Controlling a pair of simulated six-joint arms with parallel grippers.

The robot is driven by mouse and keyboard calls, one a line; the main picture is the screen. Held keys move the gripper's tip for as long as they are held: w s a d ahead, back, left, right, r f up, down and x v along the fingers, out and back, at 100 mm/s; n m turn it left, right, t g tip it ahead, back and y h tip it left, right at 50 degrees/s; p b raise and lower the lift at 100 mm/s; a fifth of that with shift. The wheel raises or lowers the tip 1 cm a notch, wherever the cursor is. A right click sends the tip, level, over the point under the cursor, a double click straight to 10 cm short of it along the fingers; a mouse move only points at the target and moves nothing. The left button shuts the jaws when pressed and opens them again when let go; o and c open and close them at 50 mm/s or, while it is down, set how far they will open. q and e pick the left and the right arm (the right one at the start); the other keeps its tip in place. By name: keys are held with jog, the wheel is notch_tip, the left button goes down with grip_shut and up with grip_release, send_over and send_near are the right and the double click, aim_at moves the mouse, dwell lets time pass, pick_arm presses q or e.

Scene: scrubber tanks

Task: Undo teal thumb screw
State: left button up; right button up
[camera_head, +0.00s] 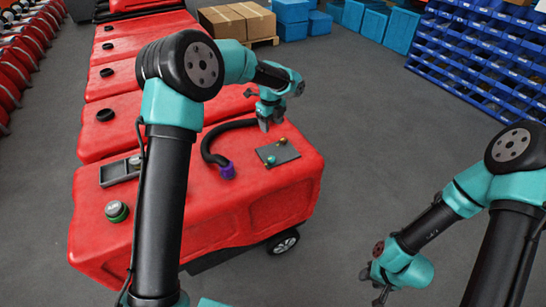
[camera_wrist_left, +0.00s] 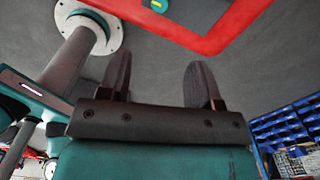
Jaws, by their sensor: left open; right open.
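A dark flat plate (camera_head: 289,155) lies on top of the red tank (camera_head: 215,205), with two small knobs on it. My left gripper (camera_head: 264,125) points down above the tank, just behind the plate and apart from both knobs. In the left wrist view its two fingers (camera_wrist_left: 158,85) are spread with nothing between them. My right gripper (camera_head: 378,295) is open and empty, low at the right, clear of the tank.
A black hose with a purple end (camera_head: 227,171) curves beside the plate. A green cap (camera_head: 117,211) and a grey tray (camera_head: 122,170) are on the tank's left. More red tanks stand behind. Boxes (camera_head: 238,21) and blue bins (camera_head: 480,50) are far off. Grey floor is free at the right.

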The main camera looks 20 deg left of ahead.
aim_at(271, 158)
pick_arm(q)
notch_tip(271, 158, down, 17)
jog(key=shift+f, duration=0.1)
dwell(0.6)
jog(key=c, duration=0.9)
jog(key=shift+n, duration=0.3)
jog(key=shift+c, duration=0.2)
